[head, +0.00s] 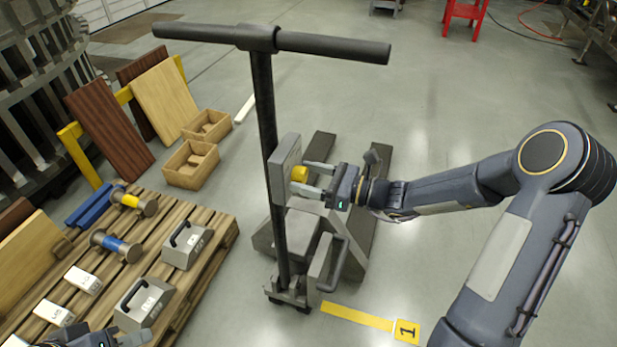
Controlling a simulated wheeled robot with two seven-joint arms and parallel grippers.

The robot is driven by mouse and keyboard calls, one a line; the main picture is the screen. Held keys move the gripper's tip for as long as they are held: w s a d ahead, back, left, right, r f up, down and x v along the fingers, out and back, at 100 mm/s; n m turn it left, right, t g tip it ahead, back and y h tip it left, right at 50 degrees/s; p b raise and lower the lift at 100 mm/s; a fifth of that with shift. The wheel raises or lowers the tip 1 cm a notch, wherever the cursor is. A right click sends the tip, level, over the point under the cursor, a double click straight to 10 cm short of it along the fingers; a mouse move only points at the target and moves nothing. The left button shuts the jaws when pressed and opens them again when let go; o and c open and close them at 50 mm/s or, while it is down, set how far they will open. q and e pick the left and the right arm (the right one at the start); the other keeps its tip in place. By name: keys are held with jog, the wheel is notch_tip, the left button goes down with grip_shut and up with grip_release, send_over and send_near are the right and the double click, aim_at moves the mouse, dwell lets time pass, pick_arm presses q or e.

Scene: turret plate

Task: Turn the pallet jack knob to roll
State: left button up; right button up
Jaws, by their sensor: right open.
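The pallet jack (264,110) stands upright in the middle of the head view, with a dark mast and a wide T-handle. A grey plate (284,158) on the mast carries a small yellow knob (299,173). My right gripper (306,177) is open and comes in from the right, its two fingers pointing at the plate, one above and one below the knob. I cannot tell whether the fingers touch it. The knob's setting marks are too small to read. Part of my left gripper (108,339) shows at the bottom left edge; its fingers are mostly cut off.
A wooden pallet (218,236) at the left holds grey weights with handles, white blocks and cylinders. Two wooden boxes (190,166) and leaning boards (163,97) stand behind it. The jack's forks (369,205) extend behind the knob.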

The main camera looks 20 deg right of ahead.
jog(key=c, duration=1)
jog(key=shift+f+n+b, duration=0.2)
jog(key=shift+n+b, duration=0.9)
jog(key=shift+b, duration=0.15)
jog(key=n+b, duration=0.5)
jog(key=b, duration=0.1)
jog(key=shift+f+n+b, duration=0.1)
jog(key=shift+n+b, duration=0.2)
jog(key=shift+b, duration=0.1)
jog(key=shift+s+r+n+b, duration=0.1)
jog(key=shift+r+n+b, duration=0.1)
jog(key=shift+n+b, duration=1)
